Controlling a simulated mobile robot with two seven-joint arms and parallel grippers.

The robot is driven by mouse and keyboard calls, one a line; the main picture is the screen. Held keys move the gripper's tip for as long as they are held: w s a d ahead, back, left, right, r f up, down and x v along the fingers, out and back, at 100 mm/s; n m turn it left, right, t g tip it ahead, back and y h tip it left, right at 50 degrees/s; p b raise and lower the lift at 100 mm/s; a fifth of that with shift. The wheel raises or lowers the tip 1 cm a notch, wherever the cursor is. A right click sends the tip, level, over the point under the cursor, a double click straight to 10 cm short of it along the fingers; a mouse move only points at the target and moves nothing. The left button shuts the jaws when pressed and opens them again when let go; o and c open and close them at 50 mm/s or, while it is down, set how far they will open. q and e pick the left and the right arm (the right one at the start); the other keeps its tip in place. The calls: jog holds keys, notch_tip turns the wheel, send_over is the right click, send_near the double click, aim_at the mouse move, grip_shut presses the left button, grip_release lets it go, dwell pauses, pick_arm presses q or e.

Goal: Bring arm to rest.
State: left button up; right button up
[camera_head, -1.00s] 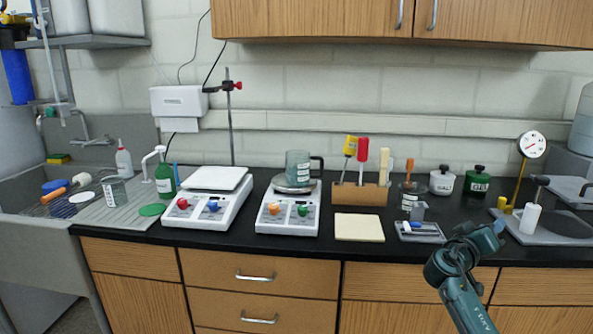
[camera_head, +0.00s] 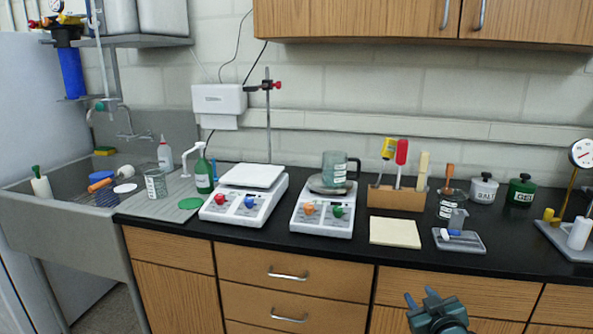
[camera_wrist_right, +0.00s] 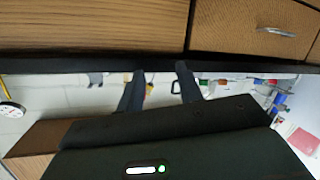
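My right gripper (camera_head: 421,296) shows at the bottom of the head view, in front of the cabinet drawers and below the black counter's front edge. Its two fingers point up and stand apart with nothing between them. In the right wrist view the gripper (camera_wrist_right: 160,80) also has its dark fingers apart and empty, with the counter edge and cabinet fronts upside down behind. The rest of the right arm is mostly out of the head view. My left gripper and arm are not in view.
The black counter (camera_head: 340,258) holds two balances, the right one (camera_head: 322,216) bearing a grey-green mug (camera_head: 333,170). A cream pad (camera_head: 395,232), a small tray (camera_head: 459,241) and a wooden tool rack (camera_head: 397,199) stand to the right. A sink (camera_head: 60,225) is at left.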

jog(key=s+a+f+g+y, duration=0.1)
jog(key=s+a+f, duration=0.3)
jog(key=s, duration=0.6)
jog(key=s+a+f+g+y, duration=0.1)
jog(key=s+a+f, duration=0.4)
jog(key=s, duration=0.6)
jog(key=s+a+f+g+y, duration=0.1)
jog(key=s+a+f, duration=0.3)
jog(key=s, duration=0.6)
jog(key=shift+s+a+f+m+g, duration=0.15)
jog(key=shift+a+f+m+g, duration=0.15)
jog(key=shift+a+g, duration=0.45)
jog(key=shift+d, duration=0.15)
